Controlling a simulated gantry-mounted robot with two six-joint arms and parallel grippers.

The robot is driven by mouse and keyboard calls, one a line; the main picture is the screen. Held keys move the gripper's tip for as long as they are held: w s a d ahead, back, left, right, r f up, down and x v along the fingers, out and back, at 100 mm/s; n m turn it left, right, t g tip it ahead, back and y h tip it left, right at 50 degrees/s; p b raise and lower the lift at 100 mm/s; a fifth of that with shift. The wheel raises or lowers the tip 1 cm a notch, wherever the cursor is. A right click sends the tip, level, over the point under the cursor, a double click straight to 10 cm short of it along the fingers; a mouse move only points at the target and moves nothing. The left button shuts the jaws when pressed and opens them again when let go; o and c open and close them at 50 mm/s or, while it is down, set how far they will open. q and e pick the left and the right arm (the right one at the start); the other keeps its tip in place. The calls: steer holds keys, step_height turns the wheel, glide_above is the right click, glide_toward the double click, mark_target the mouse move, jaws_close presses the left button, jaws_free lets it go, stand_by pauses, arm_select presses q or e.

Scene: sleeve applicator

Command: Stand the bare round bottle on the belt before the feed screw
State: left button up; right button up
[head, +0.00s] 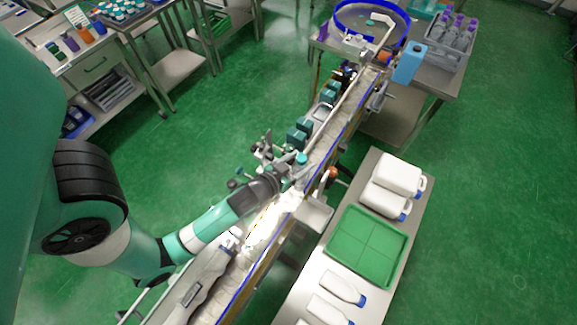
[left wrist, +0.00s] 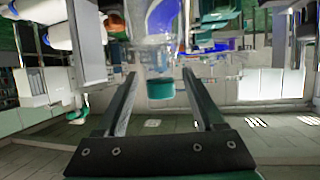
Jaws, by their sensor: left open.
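My left gripper (head: 291,181) is over the conveyor belt (head: 345,122) in the head view, with its fingers pointing along the belt. In the left wrist view the two fingers (left wrist: 158,80) are apart. A clear round bottle with a teal cap (left wrist: 160,89) shows between and beyond the fingertips; contact cannot be told. Its body is cut off by the top edge, and a blue-violet patch shows on or through it. In the head view a teal cap (head: 301,158) shows just past the gripper, its body mostly hidden. The feed screw is not clearly distinguishable. My right gripper is not in view.
Metal brackets (head: 268,150) and teal blocks (head: 297,135) flank the belt. A side table holds an empty green tray (head: 367,246) and several white bottles with blue caps (head: 343,288). A blue-rimmed round table (head: 372,27) stands at the far end.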

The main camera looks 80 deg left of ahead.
arm_select(q)
steer(key=v, duration=1.1)
steer(key=shift+b, duration=0.45)
steer(key=w+d+r+m+t+h, duration=0.1)
steer(key=w+d+r+t, duration=0.25)
steer(key=w+r, duration=0.7)
steer(key=w+d+r+t+h, duration=0.15)
steer(key=w+r+t, duration=0.25)
steer(key=w+r, duration=0.65)
steer(key=s+d+r+m+t+h, duration=0.2)
steer(key=d+r+t, duration=0.1)
steer(key=r, duration=0.8)
steer(key=s+d+r+m+t+h, duration=0.1)
steer(key=d+r+m+t+h, duration=0.1)
steer(key=r, duration=1)
steer(key=s+d+r+m+t+h, duration=0.2)
steer(key=d+r+t+h, duration=0.1)
steer(key=r, duration=0.9)
steer(key=shift+s+d+m+t, duration=0.3)
steer(key=shift+d+t, duration=0.05)
steer(key=shift+d, duration=0.35)
